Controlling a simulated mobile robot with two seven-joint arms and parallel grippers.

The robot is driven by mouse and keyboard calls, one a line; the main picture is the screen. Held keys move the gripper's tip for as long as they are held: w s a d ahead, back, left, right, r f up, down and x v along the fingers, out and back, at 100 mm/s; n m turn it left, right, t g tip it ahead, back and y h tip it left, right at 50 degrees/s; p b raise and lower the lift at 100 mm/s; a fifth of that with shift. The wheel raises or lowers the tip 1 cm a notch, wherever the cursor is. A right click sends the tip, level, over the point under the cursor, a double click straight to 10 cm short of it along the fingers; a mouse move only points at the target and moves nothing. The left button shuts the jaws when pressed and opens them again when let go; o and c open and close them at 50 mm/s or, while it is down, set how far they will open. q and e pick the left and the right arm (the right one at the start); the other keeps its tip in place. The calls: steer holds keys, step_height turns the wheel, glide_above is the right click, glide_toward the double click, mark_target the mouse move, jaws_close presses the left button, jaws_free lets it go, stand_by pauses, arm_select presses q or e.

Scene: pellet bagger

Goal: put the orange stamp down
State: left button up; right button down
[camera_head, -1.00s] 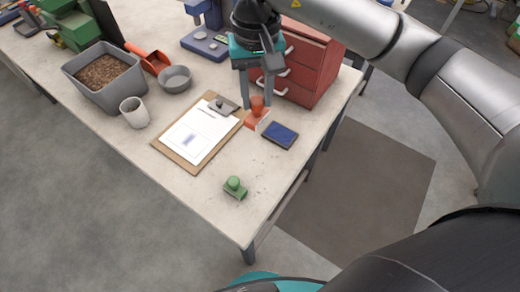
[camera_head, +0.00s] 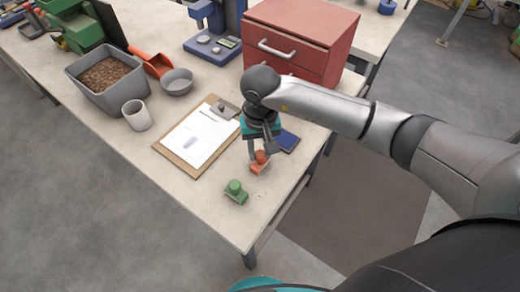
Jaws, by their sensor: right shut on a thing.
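My right gripper (camera_head: 259,153) points down and is shut on the stamp's knob. The stamp's base is at or just above the table top; I cannot tell whether it touches. The green stamp (camera_head: 236,192) stands nearer the front edge, a little left of the orange one. My left gripper is not in view.
A clipboard (camera_head: 180,159) with a printed sheet lies left of the gripper. A red drawer cabinet (camera_head: 300,35) stands behind the arm. A white cup (camera_head: 137,115), grey bowl (camera_head: 177,82), orange scoop (camera_head: 150,61) and pellet bin (camera_head: 105,95) stand farther left. The table's right edge is close.

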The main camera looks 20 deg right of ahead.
mark_target(260, 155)
steer(key=shift+f, duration=0.15)
steer(key=c, duration=0.5)
jaws_free()
steer(key=shift+c, duration=0.2)
steer(key=shift+r, duration=0.2)
step_height(260, 155, up, 12)
